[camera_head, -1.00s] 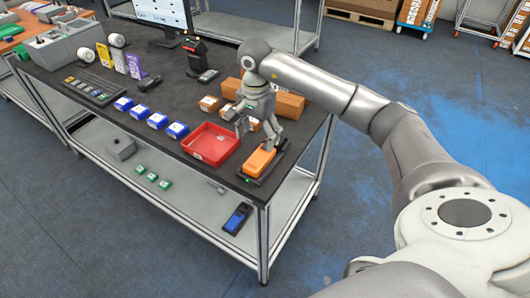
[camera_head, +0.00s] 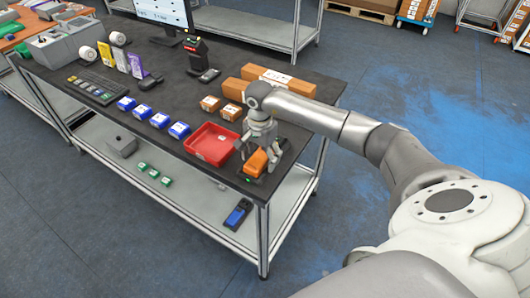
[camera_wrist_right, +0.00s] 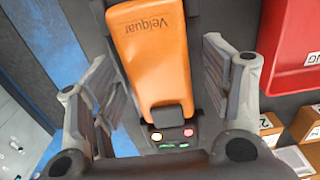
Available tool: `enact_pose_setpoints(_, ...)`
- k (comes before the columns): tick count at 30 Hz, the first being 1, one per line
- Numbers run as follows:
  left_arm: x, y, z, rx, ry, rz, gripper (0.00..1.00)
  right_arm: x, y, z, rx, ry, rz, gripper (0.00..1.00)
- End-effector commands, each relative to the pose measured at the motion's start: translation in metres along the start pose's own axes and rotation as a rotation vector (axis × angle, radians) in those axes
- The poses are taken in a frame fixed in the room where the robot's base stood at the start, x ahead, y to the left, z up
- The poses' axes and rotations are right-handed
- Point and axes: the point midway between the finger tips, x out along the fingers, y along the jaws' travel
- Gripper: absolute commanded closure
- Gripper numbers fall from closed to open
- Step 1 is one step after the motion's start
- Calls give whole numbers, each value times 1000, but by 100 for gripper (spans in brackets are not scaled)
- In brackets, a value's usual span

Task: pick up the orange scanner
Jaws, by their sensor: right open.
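The orange scanner (camera_head: 256,163) lies in its dark cradle (camera_head: 248,179) at the near right corner of the black table. In the right wrist view the orange scanner (camera_wrist_right: 150,55) shows from above, its lettering upside down, with a dark base below it bearing small lights. My right gripper (camera_head: 259,157) is over the scanner, pointing down. In the wrist view its fingers (camera_wrist_right: 160,85) are open, one on each side of the scanner, with gaps between. It holds nothing. My left gripper is not in view.
A red tray (camera_head: 212,144) stands just left of the scanner. Small brown boxes (camera_head: 231,112), several blue boxes (camera_head: 159,120) and long brown cartons (camera_head: 279,82) are on the table (camera_head: 190,90). The table's edge is close to the scanner.

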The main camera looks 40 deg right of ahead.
Motion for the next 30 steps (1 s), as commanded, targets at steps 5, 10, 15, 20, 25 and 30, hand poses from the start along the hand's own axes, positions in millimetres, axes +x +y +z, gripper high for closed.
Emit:
enact_pose_setpoints(5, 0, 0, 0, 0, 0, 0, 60, 0, 0, 0, 0, 0, 0, 49)
enact_pose_setpoints(10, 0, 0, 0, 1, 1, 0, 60, 0, 0, 0, 0, 0, 0, 71)
enact_pose_setpoints(15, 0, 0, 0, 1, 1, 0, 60, -1, 0, 0, 0, 1, -1, 85)
enact_pose_setpoints(20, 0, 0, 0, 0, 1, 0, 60, -1, 0, 0, 0, 1, -2, 85)
enact_pose_setpoints(25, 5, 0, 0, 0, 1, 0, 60, -6, -1, -1, -1, 2, -4, 85)
enact_pose_setpoints(30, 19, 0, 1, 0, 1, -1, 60, -23, -2, -1, 0, 3, -7, 85)
